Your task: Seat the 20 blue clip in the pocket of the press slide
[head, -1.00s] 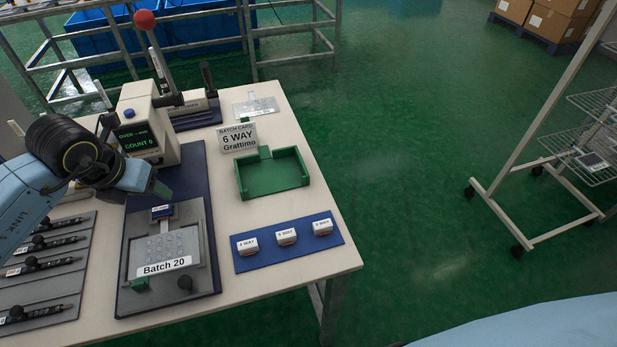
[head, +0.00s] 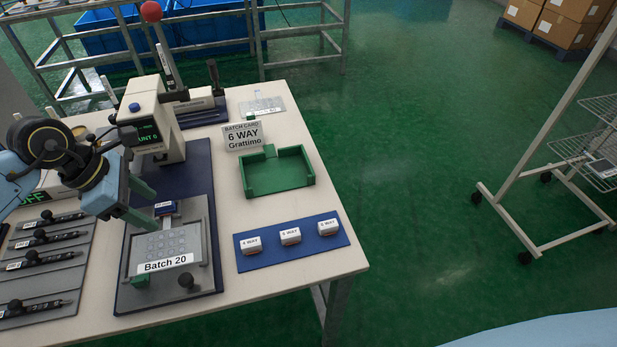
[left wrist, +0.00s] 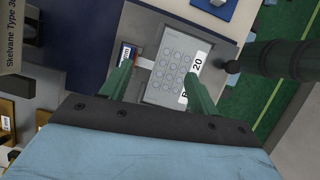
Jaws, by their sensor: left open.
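The small blue clip (head: 166,208) with a white label sits at the far end of the grey press slide (head: 203,240). It also shows in the left wrist view (left wrist: 126,52). I cannot tell whether it is fully down in the pocket. A keypad film (head: 166,247) with rows of round keys and a "Batch 20" label lies on the slide. My left gripper (head: 149,208) is open, its green fingers just left of the clip in the head view. In the left wrist view the fingertips (left wrist: 159,68) are spread, one close beside the clip. My right gripper is out of view.
The press (head: 150,120) with its red-knobbed lever stands behind the slide. A green tray (head: 275,178) and a blue mat (head: 250,262) with white "WAY" clips lie to the right. A grey rack (head: 85,250) of black-knobbed tools lies left.

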